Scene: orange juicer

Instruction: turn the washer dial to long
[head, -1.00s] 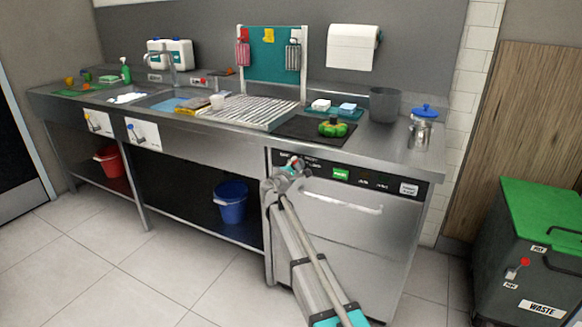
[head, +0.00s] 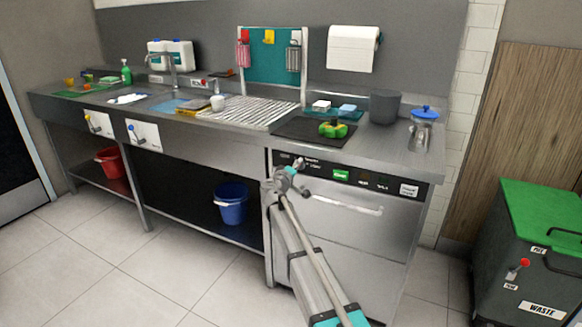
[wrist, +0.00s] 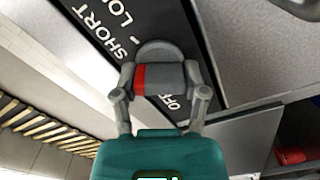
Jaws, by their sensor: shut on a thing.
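The washer dial (wrist: 168,80) is a grey knob with a red stripe on its left side in the wrist view. It sits on the black control panel (wrist: 165,30), where the words SHORT, LONG and OFF show around it. The red stripe faces left, on the side of SHORT, with OFF below the knob. My gripper (wrist: 161,92) is shut on the dial, one finger at each side. In the head view my gripper (head: 294,174) is at the left end of the washer's panel (head: 385,183), and the dial is mostly hidden there.
The steel washer (head: 345,235) has a bar handle (head: 346,205) just right of my gripper. A counter above holds a black mat (head: 300,128) with a green item and a jug (head: 421,130). A blue bucket (head: 231,204) stands on the shelf at left. A green-lidded waste bin (head: 540,215) stands at right.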

